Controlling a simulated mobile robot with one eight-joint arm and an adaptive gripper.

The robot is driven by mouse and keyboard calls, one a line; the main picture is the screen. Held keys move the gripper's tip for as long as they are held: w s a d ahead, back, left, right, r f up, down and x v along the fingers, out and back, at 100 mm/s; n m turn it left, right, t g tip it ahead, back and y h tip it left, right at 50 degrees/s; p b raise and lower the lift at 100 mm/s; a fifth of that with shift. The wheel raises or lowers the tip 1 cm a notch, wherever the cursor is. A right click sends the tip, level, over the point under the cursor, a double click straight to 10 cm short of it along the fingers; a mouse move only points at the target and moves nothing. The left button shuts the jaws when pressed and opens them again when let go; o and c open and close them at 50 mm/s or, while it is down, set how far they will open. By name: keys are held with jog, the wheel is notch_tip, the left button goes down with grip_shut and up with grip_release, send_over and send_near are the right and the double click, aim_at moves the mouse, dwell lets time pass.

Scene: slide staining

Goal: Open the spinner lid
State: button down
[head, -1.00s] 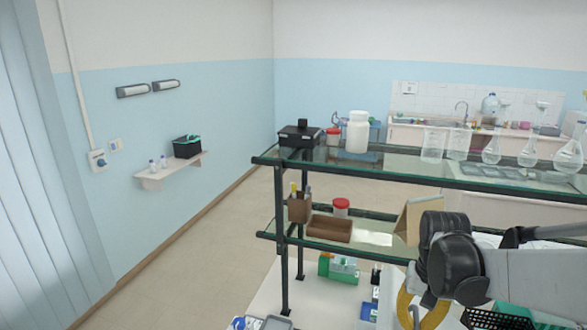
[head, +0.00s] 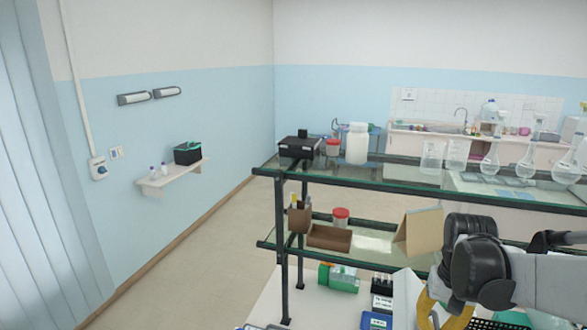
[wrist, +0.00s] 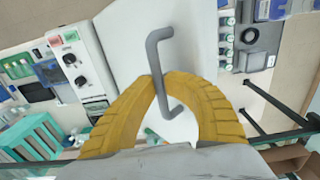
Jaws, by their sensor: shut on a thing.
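The grey bar handle (wrist: 152,55) shows in the wrist view, bent at both ends, in front of a white surface that looks like the spinner lid (wrist: 195,60). My gripper (wrist: 165,84) is shut on the handle, its two yellow fingers meeting around the bar's middle. A white panel with knobs and red and green marks (wrist: 82,65) lies to the left of the lid. In the head view my gripper (head: 432,312) shows only partly at the lower right. My arm hides much there, and I cannot tell how far the lid is open.
A glass-shelved rack (head: 283,230) stands in front of my arm, with a white bottle (head: 357,143), glass flasks and a cardboard piece (head: 420,232) on it. In the wrist view a green rack (wrist: 35,135) lies lower left and dark rails (wrist: 275,108) run at the right.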

jog(key=shift+s+d+r, duration=0.2)
jog(key=shift+d+r, duration=0.25)
jog(key=shift+d, duration=0.15)
jog(key=shift+s+d+r+p, duration=0.15)
jog(key=shift+d+r+p, duration=0.2)
jog(key=shift+d, duration=0.1)
jog(key=shift+s+d+r+p, duration=0.25)
jog(key=shift+d+r, duration=0.1)
jog(key=shift+d, duration=0.4)
jog(key=shift+s+d+r+p, duration=0.1)
jog(key=shift+s+d+r, duration=0.2)
jog(key=shift+d, duration=0.4)
jog(key=shift+s+d+r+p, duration=0.2)
jog(key=shift+d+r, duration=0.2)
jog(key=shift+d, duration=0.35)
jog(key=s+d+r, duration=0.1)
jog(key=d, duration=0.4)
jog(key=shift+s+d+r, duration=0.25)
jog(key=shift+s+d, duration=0.15)
